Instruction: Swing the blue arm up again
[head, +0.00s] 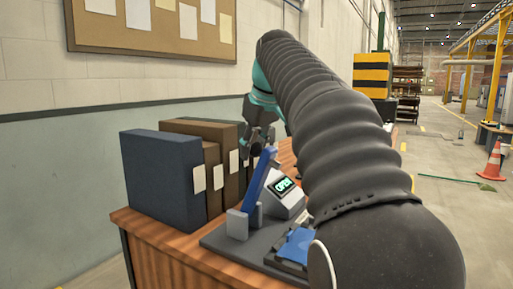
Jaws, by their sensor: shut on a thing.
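The blue arm (260,184) stands tilted up, leaning a little to the right toward its top. Its lower end sits at a light grey bracket (238,222) on a dark grey base plate (228,240). My gripper (262,148) is shut on the upper end of the blue arm; the fingertips are partly hidden. A light grey box with a lit screen reading "OPEN" (285,187) stands just right of the arm. A flat blue piece (296,244) lies on the device in front, partly covered by my arm.
Dark blue and brown binders (165,182) stand upright on the wooden table (160,235) left of the device, close to my gripper. A cork board (150,30) hangs on the wall behind. My own arm hides the table's right side. An orange cone (493,162) stands far off.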

